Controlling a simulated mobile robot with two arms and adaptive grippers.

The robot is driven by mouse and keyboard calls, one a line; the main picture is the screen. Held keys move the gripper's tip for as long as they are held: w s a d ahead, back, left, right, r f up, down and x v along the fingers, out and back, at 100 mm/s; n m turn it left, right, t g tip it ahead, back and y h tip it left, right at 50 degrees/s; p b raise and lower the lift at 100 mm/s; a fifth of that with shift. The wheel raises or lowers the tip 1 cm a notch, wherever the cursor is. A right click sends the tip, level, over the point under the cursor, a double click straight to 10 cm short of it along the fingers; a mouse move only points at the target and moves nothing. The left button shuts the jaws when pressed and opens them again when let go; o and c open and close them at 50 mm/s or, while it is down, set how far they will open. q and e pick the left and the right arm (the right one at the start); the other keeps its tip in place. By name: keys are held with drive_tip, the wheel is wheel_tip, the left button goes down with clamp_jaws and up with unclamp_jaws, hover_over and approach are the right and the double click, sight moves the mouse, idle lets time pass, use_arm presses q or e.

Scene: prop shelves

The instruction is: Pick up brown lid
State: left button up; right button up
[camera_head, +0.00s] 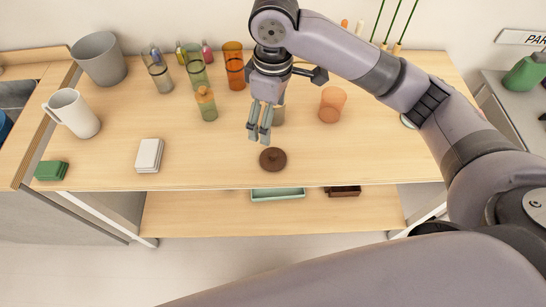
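The brown lid (273,160) is round with a small knob on top. It lies flat on the wooden table top, near the front edge and around the middle. My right gripper (259,139) hangs above the table, a little behind and left of the lid as seen in the head view. Its fingers point down, with a narrow gap between them and nothing held. It appears apart from the lid. My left gripper is not in view.
An orange cup (332,105) stands right of the gripper. A bottle (206,104), tall glasses (234,66), a white mug (73,113) and white box (149,155) stand left. The lower shelf holds a teal tray (278,194). Table space around the lid is clear.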

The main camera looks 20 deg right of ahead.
drive_tip(key=r, duration=0.1)
drive_tip(key=p, duration=0.2)
hover_over(273, 153)
wheel_tip(273, 153, down, 12)
drive_tip(key=shift+d+r, duration=0.15)
drive_tip(key=shift+r, duration=0.05)
wheel_tip(273, 153, down, 5)
drive_tip(key=shift+s+r+p, duration=0.1)
drive_tip(key=shift+r+p, duration=0.05)
drive_tip(key=shift+p, duration=0.3)
drive_tip(key=shift+f, duration=0.4)
drive_tip(key=c, duration=1)
drive_tip(key=shift+r, duration=0.1)
